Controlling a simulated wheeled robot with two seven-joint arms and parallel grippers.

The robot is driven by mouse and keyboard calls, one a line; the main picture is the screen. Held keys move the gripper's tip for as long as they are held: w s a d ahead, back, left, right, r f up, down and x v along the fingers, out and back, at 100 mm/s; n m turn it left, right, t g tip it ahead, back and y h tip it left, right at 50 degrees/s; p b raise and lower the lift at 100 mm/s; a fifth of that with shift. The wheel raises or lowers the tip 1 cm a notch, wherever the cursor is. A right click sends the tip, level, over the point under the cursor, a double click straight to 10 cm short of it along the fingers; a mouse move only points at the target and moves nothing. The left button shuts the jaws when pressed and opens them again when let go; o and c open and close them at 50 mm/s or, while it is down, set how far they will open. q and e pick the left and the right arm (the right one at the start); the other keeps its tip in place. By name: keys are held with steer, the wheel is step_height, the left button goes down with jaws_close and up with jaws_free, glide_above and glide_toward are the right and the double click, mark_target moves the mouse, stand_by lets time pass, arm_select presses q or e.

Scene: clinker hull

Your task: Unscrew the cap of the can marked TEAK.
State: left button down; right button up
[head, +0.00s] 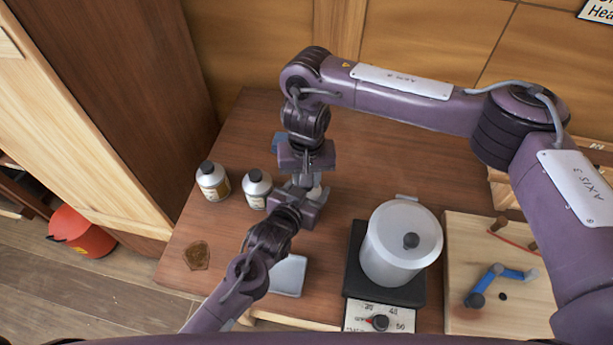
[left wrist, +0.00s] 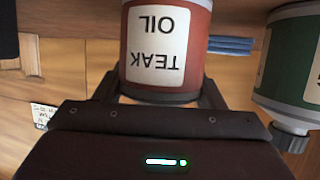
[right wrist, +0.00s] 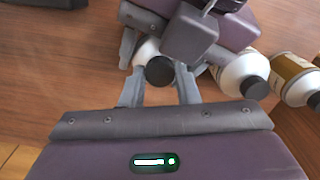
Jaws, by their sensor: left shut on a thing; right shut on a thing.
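The can marked TEAK OIL (left wrist: 163,45) is red with a cream label, which appears upside down in the left wrist view. My left gripper (left wrist: 165,95) is shut on its body. In the right wrist view the can's pale top (right wrist: 146,52) and dark round cap (right wrist: 160,71) show between the fingers of my right gripper (right wrist: 157,85), which is shut on the cap. In the head view both grippers meet over the can, my right (head: 306,180) from above and my left (head: 298,207) from the front. They hide nearly all of it.
Two other cans (head: 212,182) (head: 257,188) stand close by on the left; one with a green body shows in the left wrist view (left wrist: 292,65). A wooden board (head: 465,235) lies right.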

steer(key=o, duration=1.1)
steer(key=shift+r, duration=2.25)
steer(key=shift+c, duration=0.3)
step_height(320, 180, up, 2)
steer(key=shift+w+r+m, duration=0.1)
steer(key=shift+r+m, duration=0.05)
steer(key=shift+m, duration=0.75)
steer(key=shift+r+m, duration=0.35)
steer(key=shift+m, duration=0.35)
steer(key=shift+f, duration=3.75)
